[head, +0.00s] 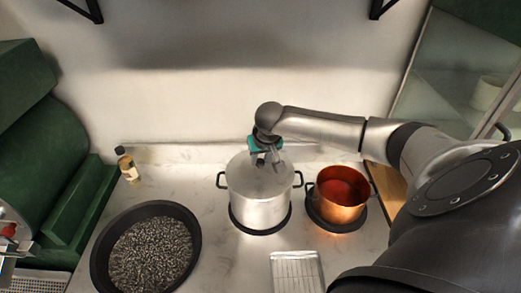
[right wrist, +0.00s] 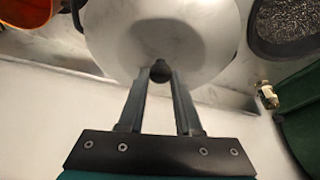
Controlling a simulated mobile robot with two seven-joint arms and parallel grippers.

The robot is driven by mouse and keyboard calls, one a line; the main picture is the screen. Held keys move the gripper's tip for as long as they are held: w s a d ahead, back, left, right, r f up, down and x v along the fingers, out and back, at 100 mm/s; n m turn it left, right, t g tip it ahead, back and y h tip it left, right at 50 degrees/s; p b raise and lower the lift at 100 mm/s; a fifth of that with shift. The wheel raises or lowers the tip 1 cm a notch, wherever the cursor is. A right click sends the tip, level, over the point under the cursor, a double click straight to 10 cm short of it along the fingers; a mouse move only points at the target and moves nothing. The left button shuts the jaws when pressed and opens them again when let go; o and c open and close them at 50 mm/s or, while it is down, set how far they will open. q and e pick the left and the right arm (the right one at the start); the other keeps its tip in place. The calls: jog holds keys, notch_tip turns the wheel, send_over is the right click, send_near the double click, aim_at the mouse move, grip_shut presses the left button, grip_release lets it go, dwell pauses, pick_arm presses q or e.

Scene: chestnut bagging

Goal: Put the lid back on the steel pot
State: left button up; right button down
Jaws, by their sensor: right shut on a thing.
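The steel pot (head: 259,208) stands on a dark round burner in the middle of the counter, with a black handle on each side. Its round steel lid (head: 250,178) is over the pot's mouth; I cannot tell if it rests on the rim or hangs just above it. My right gripper (head: 268,162) is over the lid, shut on its dark knob (right wrist: 160,72). In the right wrist view the lid (right wrist: 160,38) fills the top middle beyond the fingers.
A copper pot (head: 341,207) with red contents stands close at right on another burner. A wide black pan (head: 98,262) of dark pieces is at front left. A bottle (head: 128,166) stands at back left, a metal tray (head: 296,272) at front. The wall is close behind.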

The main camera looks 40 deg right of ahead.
jog(key=c, duration=0.5)
grip_release()
jog(key=shift+o, duration=0.2)
jog(key=o, duration=0.4)
notch_tip(320, 180, up, 3)
jog(key=p, duration=0.3)
jog(key=shift+f, duration=0.2)
jog(key=shift+r, duration=2.25)
